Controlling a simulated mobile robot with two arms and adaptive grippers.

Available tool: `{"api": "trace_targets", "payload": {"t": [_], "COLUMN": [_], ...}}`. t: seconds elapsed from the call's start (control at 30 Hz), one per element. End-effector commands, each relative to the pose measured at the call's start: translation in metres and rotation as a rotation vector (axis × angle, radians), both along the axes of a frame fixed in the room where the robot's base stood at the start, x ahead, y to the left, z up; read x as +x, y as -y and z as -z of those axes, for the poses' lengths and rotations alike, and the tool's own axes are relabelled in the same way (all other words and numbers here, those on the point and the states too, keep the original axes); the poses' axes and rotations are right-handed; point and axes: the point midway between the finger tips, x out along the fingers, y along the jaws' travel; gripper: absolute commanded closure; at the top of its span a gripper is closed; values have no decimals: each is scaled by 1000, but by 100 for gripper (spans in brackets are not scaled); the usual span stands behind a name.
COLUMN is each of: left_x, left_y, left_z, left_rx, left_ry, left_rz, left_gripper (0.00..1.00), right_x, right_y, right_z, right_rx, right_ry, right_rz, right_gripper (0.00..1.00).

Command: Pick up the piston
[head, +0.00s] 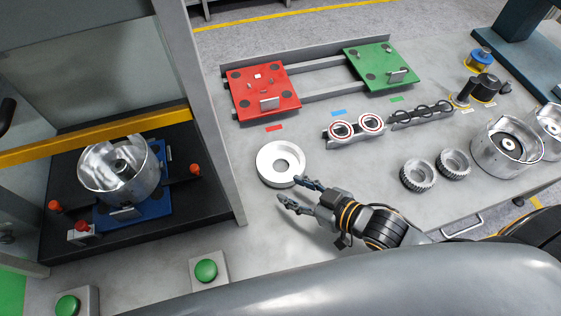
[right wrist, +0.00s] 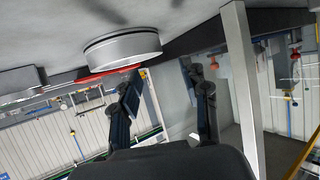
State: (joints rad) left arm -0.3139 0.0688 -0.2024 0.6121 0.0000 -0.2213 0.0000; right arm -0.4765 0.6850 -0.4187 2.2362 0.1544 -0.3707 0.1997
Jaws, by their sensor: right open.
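The piston, which I take to be the pale round ring (head: 268,174) with a central hole, lies flat on the grey table. In the right wrist view, which looks upside down, it shows as a pale disc (right wrist: 122,50) at the top. My right gripper (head: 290,190) is open and empty, close to the near right edge of the ring. In the head view one fingertip comes right up to the ring's edge; I cannot tell whether it touches. The two fingers also show in the right wrist view (right wrist: 165,85). My left gripper is not in view.
Red (head: 263,90) and green (head: 382,66) pallets stand behind. Parts with red-white rings (head: 355,129), two gears (head: 418,175) and a metal drum (head: 506,147) are to the right. A post (head: 210,110) and press-like station with another drum (head: 118,171) stand left.

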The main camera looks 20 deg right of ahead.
Motion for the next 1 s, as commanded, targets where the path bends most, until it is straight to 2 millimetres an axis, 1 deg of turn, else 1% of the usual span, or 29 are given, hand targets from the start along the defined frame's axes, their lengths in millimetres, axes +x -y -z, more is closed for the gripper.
{"api": "trace_targets", "payload": {"t": [0.03,0.13,0.4,0.6,0.7,0.8,1.0], "left_x": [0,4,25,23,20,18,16], "left_y": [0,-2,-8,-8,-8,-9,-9], "left_z": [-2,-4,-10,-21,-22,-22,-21], "left_rx": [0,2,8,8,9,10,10], "left_ry": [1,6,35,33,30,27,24], "left_rz": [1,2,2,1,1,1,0], "left_gripper": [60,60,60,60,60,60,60], "right_x": [7,18,31,57,64,68,68], "right_y": [-5,-12,-20,-30,-36,-39,-40], "right_z": [1,8,14,21,29,32,34], "right_rx": [2,1,0,0,1,-1,-1], "right_ry": [2,1,0,1,0,-1,-1], "right_rz": [0,1,0,1,0,-1,-1], "right_gripper": [54,54,54,54,54,54,54]}}
